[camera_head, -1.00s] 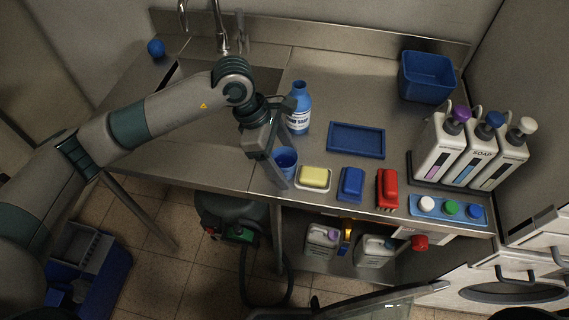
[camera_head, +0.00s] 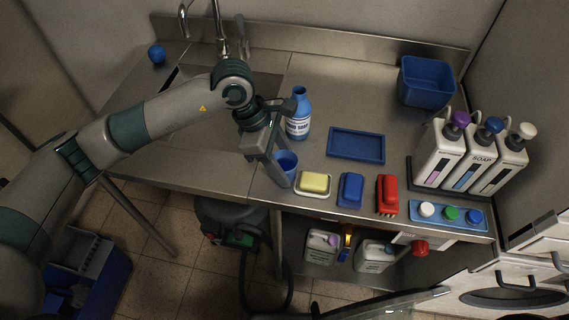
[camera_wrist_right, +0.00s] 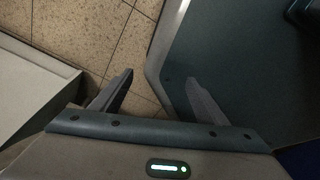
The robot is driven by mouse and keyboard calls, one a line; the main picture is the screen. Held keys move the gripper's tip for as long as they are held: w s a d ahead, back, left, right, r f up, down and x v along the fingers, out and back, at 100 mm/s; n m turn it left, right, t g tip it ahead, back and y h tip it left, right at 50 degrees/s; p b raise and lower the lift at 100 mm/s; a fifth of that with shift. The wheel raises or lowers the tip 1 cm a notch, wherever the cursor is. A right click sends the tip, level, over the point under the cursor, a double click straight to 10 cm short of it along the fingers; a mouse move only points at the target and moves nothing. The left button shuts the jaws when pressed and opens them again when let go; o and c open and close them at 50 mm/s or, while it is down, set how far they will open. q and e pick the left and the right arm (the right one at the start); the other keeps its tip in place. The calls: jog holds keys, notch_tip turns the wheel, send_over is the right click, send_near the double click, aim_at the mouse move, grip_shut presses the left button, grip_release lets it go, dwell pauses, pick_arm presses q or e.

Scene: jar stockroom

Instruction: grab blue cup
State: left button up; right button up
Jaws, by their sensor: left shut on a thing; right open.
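The blue cup (camera_head: 287,164) stands near the front edge of the steel counter, left of the yellow sponge. My left gripper (camera_head: 282,170) reaches down from the upper left and is shut on the cup; a finger covers part of its left side. The cup looks upright; whether its base touches the counter is hard to tell. My right gripper (camera_wrist_right: 158,92) shows in the right wrist view, open and empty over the tiled floor.
A blue and white bottle (camera_head: 298,115) stands just behind the cup. The yellow sponge (camera_head: 314,183) in its dish, a blue brush (camera_head: 350,189) and a red brush (camera_head: 387,194) line the front edge. A blue tray (camera_head: 356,145) lies behind them. Soap dispensers (camera_head: 470,160) stand at the right.

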aim_at(285, 156)
pick_arm(q)
jog(key=shift+r, duration=1.45)
jog(key=shift+s+r+p, duration=0.15)
jog(key=shift+r+p, duration=0.15)
jog(key=s+d+r+p, duration=0.1)
jog(key=s+d+r, duration=0.1)
jog(key=s+r, duration=0.4)
jog(key=shift+s+d+r, duration=0.3)
jog(key=shift+s+d, duration=0.1)
jog(key=shift+s, duration=2.05)
pick_arm(e)
jog(key=shift+s+d+r+g, duration=0.2)
jog(key=shift+s+r, duration=0.2)
jog(key=shift+s, duration=0.25)
jog(key=shift+s+d+r+g, duration=0.2)
jog(key=shift+s+r, duration=0.15)
jog(key=shift+s, duration=0.25)
jog(key=shift+d, duration=0.2)
